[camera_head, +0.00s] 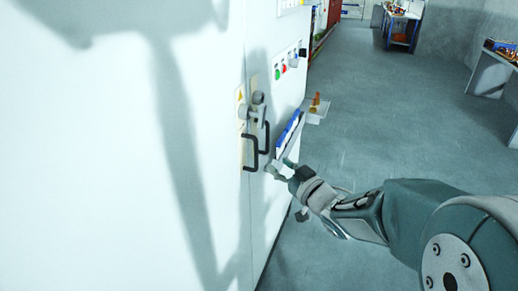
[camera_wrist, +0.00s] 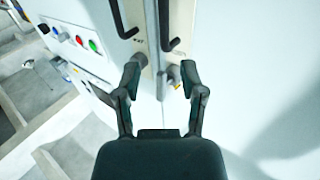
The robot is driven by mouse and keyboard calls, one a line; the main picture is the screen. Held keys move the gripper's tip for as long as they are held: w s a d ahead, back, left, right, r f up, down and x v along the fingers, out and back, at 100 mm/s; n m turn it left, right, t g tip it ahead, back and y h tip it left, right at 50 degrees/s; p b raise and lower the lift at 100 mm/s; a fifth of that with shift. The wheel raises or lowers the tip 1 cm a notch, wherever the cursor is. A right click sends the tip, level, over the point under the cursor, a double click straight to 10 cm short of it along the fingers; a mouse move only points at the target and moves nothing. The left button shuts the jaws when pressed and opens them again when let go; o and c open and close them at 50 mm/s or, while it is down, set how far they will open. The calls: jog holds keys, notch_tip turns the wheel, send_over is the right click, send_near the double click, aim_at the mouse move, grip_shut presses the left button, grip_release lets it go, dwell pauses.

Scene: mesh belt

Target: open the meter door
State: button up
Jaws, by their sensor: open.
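A tall white cabinet fills the left of the head view, and its large front panel (camera_head: 120,150) appears shut. I cannot tell for sure which panel is the meter door. Two black bar handles, a nearer one (camera_head: 250,153) and a farther one (camera_head: 265,136), sit on light plates beside a vertical seam. Both handles also show at the top of the wrist view, one at left (camera_wrist: 119,22) and one at right (camera_wrist: 166,28). My gripper (camera_head: 281,168) is open and empty, just right of and below the handles. In the wrist view its fingers (camera_wrist: 160,75) straddle the seam below the handles, not around either handle.
A button panel with coloured buttons (camera_head: 278,74) is on the cabinet beyond the handles. A small ledge (camera_head: 316,109) juts out beyond my gripper. The grey floor (camera_head: 390,120) at right is clear.

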aim_at(257, 151)
jog(key=x, duration=0.9)
jog(key=shift+s+a, duration=0.1)
jog(key=shift+a, duration=0.2)
jog(key=shift+w+a, duration=0.1)
jog(key=shift+w, duration=0.2)
jog(key=shift+a, duration=0.1)
jog(key=shift+a, duration=0.2)
jog(key=c, duration=0.7)
jog(key=shift+d, duration=0.1)
grip_shut()
